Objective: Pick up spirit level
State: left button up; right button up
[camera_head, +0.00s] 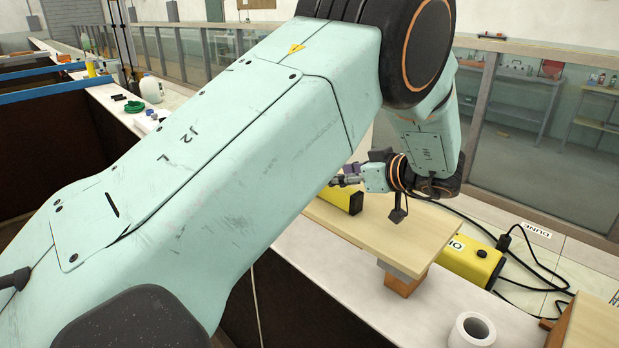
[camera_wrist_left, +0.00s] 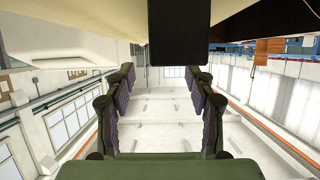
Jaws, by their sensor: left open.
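A yellow bar with a dark end, which looks like the spirit level (camera_head: 343,197), lies on the pale wooden board (camera_head: 410,238) in the head view. My left arm hides much of it. My left gripper (camera_head: 347,179) is just above and beside its visible end, apart from it as far as I can tell. In the left wrist view my left gripper (camera_wrist_left: 162,82) is open, with nothing between its purple pads. A black block there (camera_wrist_left: 179,32), perhaps the bar's dark end, is at the top centre. My right gripper is not in view.
The board rests on an orange-brown block (camera_head: 404,284). A yellow box (camera_head: 470,261) with black cables stands to its right. A white roll (camera_head: 472,331) is at the front. The glass flume (camera_head: 540,150) runs behind. A jug (camera_head: 151,88) stands far left.

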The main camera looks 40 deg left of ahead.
pick_arm(q)
jog(key=a, duration=0.1)
jog(key=s+a, duration=0.1)
jog(key=a, duration=0.1)
jog(key=shift+s+a+f+p, duration=0.1)
jog(key=shift+s+f+p, duration=0.2)
jog(key=shift+f, duration=0.1)
jog(key=shift+w+a+f, duration=0.55)
jog(key=shift+w+a, duration=0.1)
jog(key=shift+a, duration=0.05)
jog(key=shift+s+d+r, duration=0.15)
jog(key=shift+s+r, duration=0.15)
jog(key=shift+s, duration=0.15)
jog(key=c, duration=0.5)
jog(key=shift+w+f, duration=0.2)
jog(key=shift+w, duration=0.1)
jog(key=c, duration=0.4)
jog(key=shift+s, duration=0.15)
grip_shut()
